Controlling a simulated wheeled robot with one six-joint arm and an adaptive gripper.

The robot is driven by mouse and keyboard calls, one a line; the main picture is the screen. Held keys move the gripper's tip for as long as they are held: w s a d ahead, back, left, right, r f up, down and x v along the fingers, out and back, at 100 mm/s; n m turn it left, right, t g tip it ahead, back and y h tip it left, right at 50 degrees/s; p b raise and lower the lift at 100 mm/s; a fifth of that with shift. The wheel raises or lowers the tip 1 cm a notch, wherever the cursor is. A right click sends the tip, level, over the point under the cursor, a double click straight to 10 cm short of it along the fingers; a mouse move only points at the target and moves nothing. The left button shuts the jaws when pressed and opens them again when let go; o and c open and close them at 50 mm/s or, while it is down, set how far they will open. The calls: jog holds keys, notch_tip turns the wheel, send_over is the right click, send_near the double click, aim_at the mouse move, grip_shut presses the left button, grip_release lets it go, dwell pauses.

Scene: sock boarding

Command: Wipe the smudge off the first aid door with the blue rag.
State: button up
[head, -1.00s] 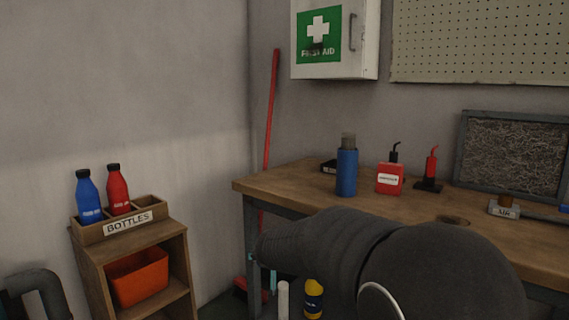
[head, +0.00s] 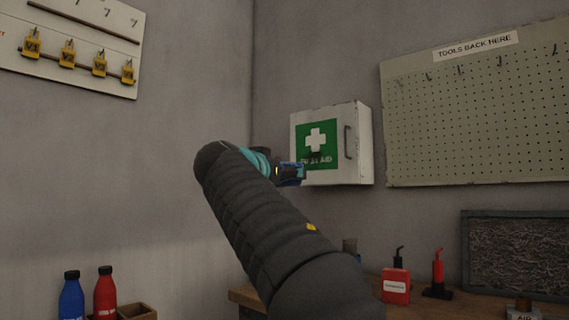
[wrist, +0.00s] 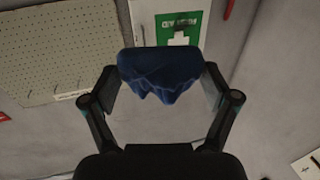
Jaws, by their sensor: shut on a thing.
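The white first aid cabinet (head: 362,150) hangs on the wall, with a green sign with a white cross (head: 317,139) on its shut door. A dark smudge (wrist: 182,30) shows on the sign near the lettering in the wrist view. My gripper (head: 284,173) is raised in front of the door's lower left part. It is shut on the blue rag (wrist: 158,75), which hangs folded between the fingers (wrist: 160,85). In the head view the rag (head: 293,174) covers part of the door's lower edge. I cannot tell whether it touches the door.
A pegboard (head: 470,120) is on the wall to the right. Below stands a workbench (head: 245,296) with a red can (head: 396,287) and a red oiler (head: 438,270). Bottles (head: 105,293) stand lower left. A key rack (head: 85,40) hangs upper left.

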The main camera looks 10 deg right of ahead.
jog(key=s+d+r+m+h, duration=0.2)
jog(key=s+d+r+h, duration=0.2)
jog(key=s+r+h, duration=0.2)
notch_tip(320, 180, up, 2)
jog(key=shift+s+d+r+m, duration=0.2)
jog(key=shift+s+d+m, duration=0.1)
jog(key=shift+d+m, duration=0.1)
